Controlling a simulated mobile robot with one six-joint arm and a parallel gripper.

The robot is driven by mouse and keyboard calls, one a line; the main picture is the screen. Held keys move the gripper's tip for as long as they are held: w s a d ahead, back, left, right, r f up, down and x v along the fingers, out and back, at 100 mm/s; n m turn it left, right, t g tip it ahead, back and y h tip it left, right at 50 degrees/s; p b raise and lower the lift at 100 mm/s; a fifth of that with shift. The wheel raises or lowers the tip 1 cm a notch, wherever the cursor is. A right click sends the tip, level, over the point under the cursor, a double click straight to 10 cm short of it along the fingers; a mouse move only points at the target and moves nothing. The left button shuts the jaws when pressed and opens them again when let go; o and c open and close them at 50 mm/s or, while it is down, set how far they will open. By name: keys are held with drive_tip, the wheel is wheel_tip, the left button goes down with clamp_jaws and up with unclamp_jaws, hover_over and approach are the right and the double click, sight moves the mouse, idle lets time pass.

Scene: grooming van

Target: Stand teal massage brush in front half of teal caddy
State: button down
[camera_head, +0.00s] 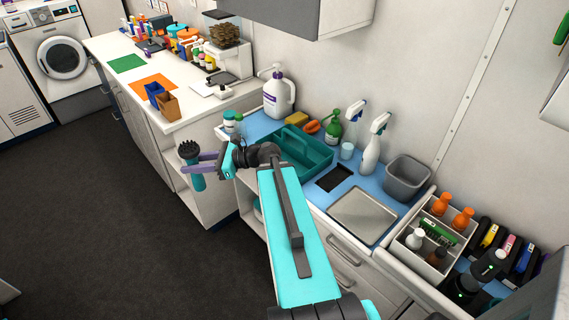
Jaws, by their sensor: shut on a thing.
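My gripper (203,164), with purple fingers, is shut on the teal massage brush (197,181). The brush is upright, with its dark bristled head on top and its teal handle hanging down between the fingers. It is held in the air left of the blue-topped counter, over the side of the white cabinet in the picture. The teal caddy (318,158) stands on the blue counter mat, right of my gripper. Part of the caddy's near side is hidden behind my arm. A divider runs along it; I cannot see its floor clearly.
A white jug (278,94), a yellow sponge (296,118), a green pump bottle (333,128) and spray bottles (371,146) stand behind and right of the caddy. A grey bin (406,177) and metal tray (362,215) are further right. Open floor (90,210) lies left.

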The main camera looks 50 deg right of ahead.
drive_tip(key=s+d+r+m+t+h+p, duration=0.1)
drive_tip(key=s+d+r+m+h, duration=0.1)
drive_tip(key=s+d, duration=0.4)
drive_tip(key=s+d+r+m+t+h+p, duration=0.1)
drive_tip(key=s+d, duration=0.5)
drive_tip(key=d, duration=0.8)
drive_tip(key=s+d+r+m+t+h, duration=0.1)
drive_tip(key=s+d+r+m+h, duration=0.2)
drive_tip(key=d, duration=0.8)
drive_tip(key=s+h, duration=0.2)
drive_tip(key=s, duration=0.1)
drive_tip(key=shift+m+t+p, duration=0.3)
drive_tip(key=shift+m+p, duration=0.1)
drive_tip(key=shift+s+d+f, duration=0.1)
drive_tip(key=shift+f, duration=0.1)
drive_tip(key=shift+f, duration=2.8)
drive_tip(key=shift+f, duration=0.15)
wheel_tip(320, 180, down, 4)
drive_tip(key=shift+r+p, duration=0.1)
drive_tip(key=shift+p, duration=0.55)
